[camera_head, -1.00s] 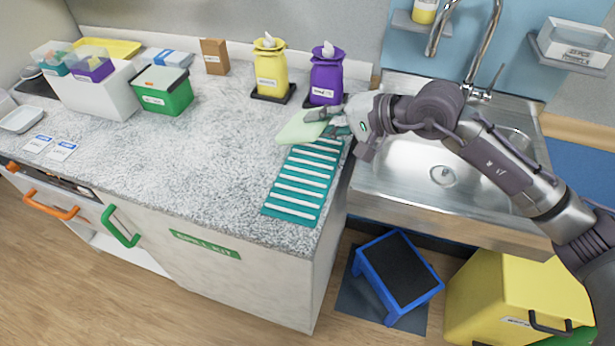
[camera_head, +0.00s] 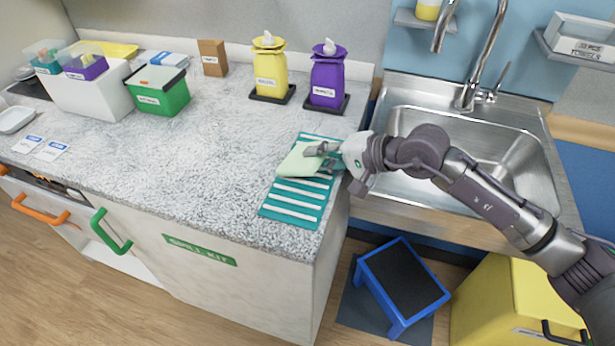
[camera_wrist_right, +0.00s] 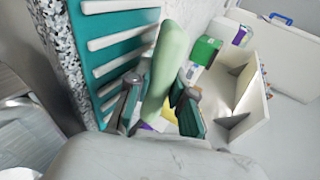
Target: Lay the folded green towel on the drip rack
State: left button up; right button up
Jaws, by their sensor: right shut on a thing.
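The drip rack (camera_head: 290,207) is teal with white bars and lies at the counter's right end beside the sink. My right gripper (camera_head: 322,159) is shut on the towel's right edge. In the right wrist view, the towel (camera_wrist_right: 167,70) stands between the two fingers (camera_wrist_right: 160,110), with the rack (camera_wrist_right: 95,60) to its left. I cannot tell whether the towel touches the bars. My left gripper is not in view.
A yellow dispenser (camera_head: 269,68) and a purple dispenser (camera_head: 327,78) stand behind the rack. The sink (camera_head: 470,150) with its tap is to the right. A green box (camera_head: 160,92) stands at the left. The counter left of the rack (camera_head: 200,140) is clear.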

jog(key=o, duration=0.6)
jog(key=shift+c, duration=0.2)
jog(key=shift+d, duration=0.1)
jog(key=b+v, duration=0.1)
jog(key=v, duration=0.7)
notch_tip(320, 180, up, 7)
jog(key=s+d+p, duration=0.1)
jog(key=d, duration=0.1)
jog(key=shift+r, duration=0.25)
